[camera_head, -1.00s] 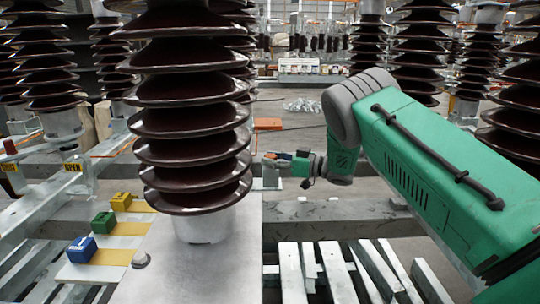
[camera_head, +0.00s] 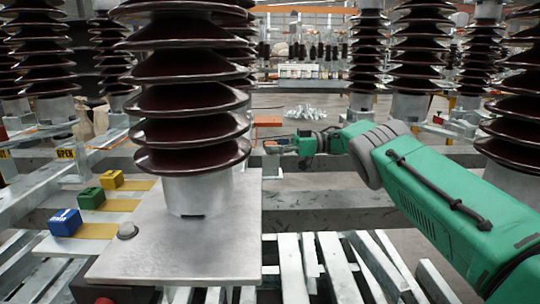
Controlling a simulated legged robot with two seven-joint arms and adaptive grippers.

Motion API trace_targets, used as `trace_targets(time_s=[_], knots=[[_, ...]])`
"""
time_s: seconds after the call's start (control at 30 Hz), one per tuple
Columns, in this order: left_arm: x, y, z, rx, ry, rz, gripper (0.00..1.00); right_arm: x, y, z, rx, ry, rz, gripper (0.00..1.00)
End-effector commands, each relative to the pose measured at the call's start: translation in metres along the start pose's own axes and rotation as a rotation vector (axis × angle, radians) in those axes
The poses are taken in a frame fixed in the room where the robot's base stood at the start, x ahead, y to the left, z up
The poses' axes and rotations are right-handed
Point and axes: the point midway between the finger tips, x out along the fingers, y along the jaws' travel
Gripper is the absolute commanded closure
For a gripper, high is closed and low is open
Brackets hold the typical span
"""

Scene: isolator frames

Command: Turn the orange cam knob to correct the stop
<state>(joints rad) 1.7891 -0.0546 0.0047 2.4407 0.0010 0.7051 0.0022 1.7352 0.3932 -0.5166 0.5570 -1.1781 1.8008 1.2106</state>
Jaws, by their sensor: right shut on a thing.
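My right gripper (camera_head: 276,147) is small and far off, just right of the big front insulator. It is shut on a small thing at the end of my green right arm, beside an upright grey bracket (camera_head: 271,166). The held thing is most likely the orange cam knob, but it is too small and too covered by the fingers to make out its shape or angle. The stop cannot be made out either. My left gripper is not in view.
A brown ribbed insulator (camera_head: 188,98) stands on a grey metal plate (camera_head: 185,250). Blue (camera_head: 65,222), green (camera_head: 91,198) and yellow (camera_head: 112,180) blocks stand at left. An orange box (camera_head: 268,121) lies behind the gripper. Steel beams and slats fill the foreground.

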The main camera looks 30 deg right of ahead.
Motion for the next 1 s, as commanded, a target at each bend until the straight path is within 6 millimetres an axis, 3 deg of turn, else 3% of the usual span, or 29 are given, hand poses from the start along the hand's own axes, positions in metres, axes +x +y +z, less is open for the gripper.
trace_targets(time_s=[0.23,0.77,0.8,0.83,1.0], knots=[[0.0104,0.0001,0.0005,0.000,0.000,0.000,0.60,-0.0024,0.0028,-0.0014,-0.005,0.004,-0.020,0.99],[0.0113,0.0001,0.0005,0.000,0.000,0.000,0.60,-0.0022,0.0035,-0.0047,-0.005,0.007,-0.025,0.99],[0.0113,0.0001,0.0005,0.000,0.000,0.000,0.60,-0.0022,0.0034,-0.0048,-0.005,0.007,-0.025,0.56],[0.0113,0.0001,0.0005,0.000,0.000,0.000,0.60,-0.0021,0.0033,-0.0048,-0.006,0.007,-0.026,0.46],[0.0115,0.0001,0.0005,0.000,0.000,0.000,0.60,-0.0013,0.0023,-0.0031,-0.004,0.005,-0.030,0.46]])
